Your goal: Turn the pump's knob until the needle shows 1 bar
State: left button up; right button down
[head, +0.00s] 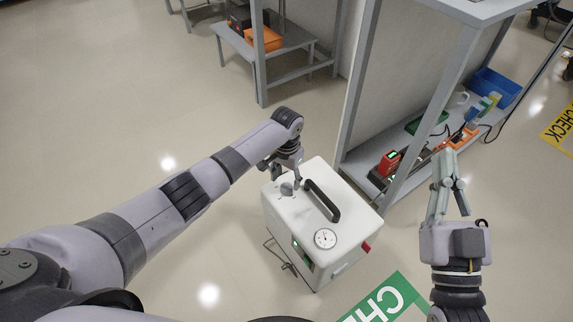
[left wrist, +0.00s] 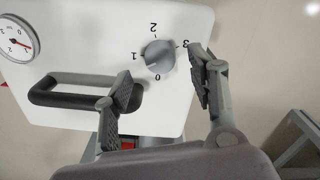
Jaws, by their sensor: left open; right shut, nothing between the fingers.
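The pump is a white box (head: 290,222) on the floor with a black carry handle (head: 322,200) on top. Its grey knob (head: 287,188) is at the top's far left corner. In the left wrist view, the knob (left wrist: 158,56) stands among printed marks 0 to 3. The round gauge (head: 325,238) is at the top's near corner; its red needle shows in the left wrist view (left wrist: 22,44), but the reading is too small to tell. My left gripper (head: 292,178) is open at the knob, its fingers apart on either side. My right gripper (head: 449,165) is shut and empty, away from the pump.
A grey shelf rack (head: 352,165) stands right behind the pump, with a red device (head: 388,162) and a blue bin (head: 496,87) on it. A low grey bench (head: 290,40) with an orange box is at the back. A green floor sign (head: 385,300) lies in front. Floor at left is clear.

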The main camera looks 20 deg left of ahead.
aim_at(287, 187)
pick_arm(q)
notch_tip(287, 187, up, 8)
jog(key=shift+f, duration=0.1)
dwell(0.5)
